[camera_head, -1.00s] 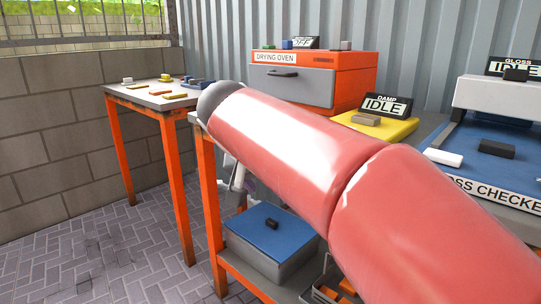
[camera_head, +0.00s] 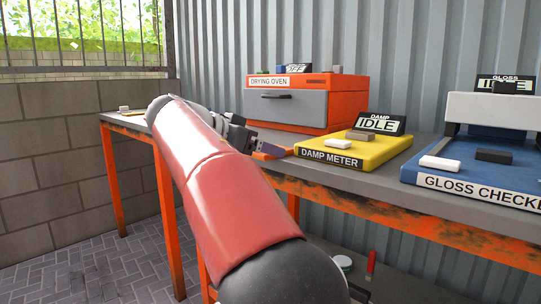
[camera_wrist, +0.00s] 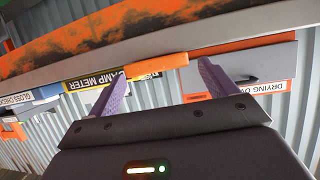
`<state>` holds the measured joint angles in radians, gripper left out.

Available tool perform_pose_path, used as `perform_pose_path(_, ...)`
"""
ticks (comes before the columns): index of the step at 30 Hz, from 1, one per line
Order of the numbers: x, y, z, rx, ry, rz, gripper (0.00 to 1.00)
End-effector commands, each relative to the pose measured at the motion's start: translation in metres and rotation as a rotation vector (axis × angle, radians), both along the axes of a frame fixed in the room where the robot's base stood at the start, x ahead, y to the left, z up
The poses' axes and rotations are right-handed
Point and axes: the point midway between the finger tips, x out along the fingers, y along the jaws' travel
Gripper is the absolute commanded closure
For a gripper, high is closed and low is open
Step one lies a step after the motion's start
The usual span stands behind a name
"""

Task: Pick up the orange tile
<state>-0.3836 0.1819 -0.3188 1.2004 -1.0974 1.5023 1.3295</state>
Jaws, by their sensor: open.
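An orange tile (camera_wrist: 157,65) shows in the wrist view as a short bar at the edge of the bench, between the tips of my two purple fingers. My gripper (camera_wrist: 160,69) is open, with a finger on each side of the tile in the picture. I cannot tell whether either finger touches it. In the head view my gripper (camera_head: 265,151) is at the front edge of the bench, left of the damp meter, and an orange piece (camera_head: 273,148) shows beside it, mostly hidden.
The yellow damp meter (camera_head: 345,160) stands just right of my gripper, bearing a brown block (camera_head: 360,135). The orange drying oven (camera_head: 341,97) is behind. The blue gloss checker (camera_head: 430,172) is at the right, with a white block (camera_head: 440,163) and a dark block (camera_head: 495,156).

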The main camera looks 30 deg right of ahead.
Motion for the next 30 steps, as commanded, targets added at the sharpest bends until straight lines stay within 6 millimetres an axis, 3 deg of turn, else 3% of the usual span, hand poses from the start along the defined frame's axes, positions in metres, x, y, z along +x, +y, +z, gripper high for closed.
perform_pose_path(3,0.0023,-0.0097,-0.0050,0.001,0.002,-0.001,0.15)
perform_pose_path(11,0.0030,-0.0108,-0.0053,0.002,0.002,0.002,0.17)
perform_pose_path(23,0.0028,-0.0107,-0.0050,0.001,0.002,0.002,0.68)
perform_pose_path(30,0.0028,-0.0107,-0.0033,0.001,0.001,0.001,0.68)
